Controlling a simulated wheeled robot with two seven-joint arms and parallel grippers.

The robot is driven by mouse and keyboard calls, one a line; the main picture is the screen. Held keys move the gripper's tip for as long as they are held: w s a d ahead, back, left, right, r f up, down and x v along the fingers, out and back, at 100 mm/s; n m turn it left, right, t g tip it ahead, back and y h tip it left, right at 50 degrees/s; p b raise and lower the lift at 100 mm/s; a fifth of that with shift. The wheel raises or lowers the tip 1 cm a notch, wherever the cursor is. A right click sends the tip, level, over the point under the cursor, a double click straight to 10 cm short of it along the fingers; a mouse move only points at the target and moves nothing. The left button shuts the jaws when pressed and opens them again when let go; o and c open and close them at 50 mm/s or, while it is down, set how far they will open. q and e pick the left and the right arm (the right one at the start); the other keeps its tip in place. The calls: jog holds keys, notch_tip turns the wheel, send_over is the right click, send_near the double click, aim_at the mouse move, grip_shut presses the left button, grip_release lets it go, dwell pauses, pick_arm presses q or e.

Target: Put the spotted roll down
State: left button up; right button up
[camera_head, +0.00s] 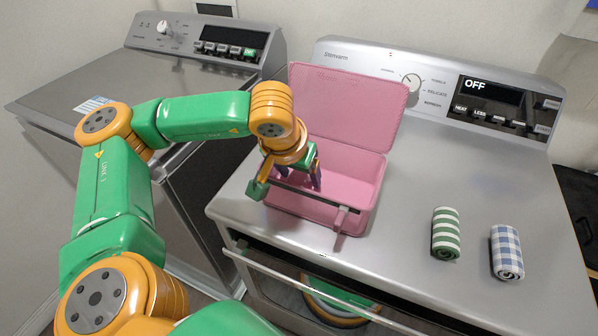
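My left gripper (301,174) points down into the open pink box (352,182) on the right-hand machine. Its purplish fingers are a little apart, over the left part of the box. I cannot make out a spotted roll between the fingers or in the box; the gripper, wrist and box front hide part of that space. My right gripper is not in view.
The pink lid (348,105) stands open at the back of the box. The control panel (440,88) behind it reads OFF. A second machine (150,95) stands at the left, with a gap between. The metal top (400,190) is clear between box and rolls.

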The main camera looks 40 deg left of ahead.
pick_arm(q)
jog(key=shift+r+p, duration=0.35)
jog(key=shift+s+r, duration=0.15)
jog(key=shift+r, duration=0.15)
jog(key=v, duration=1.1)
jog(key=shift+b, duration=0.4)
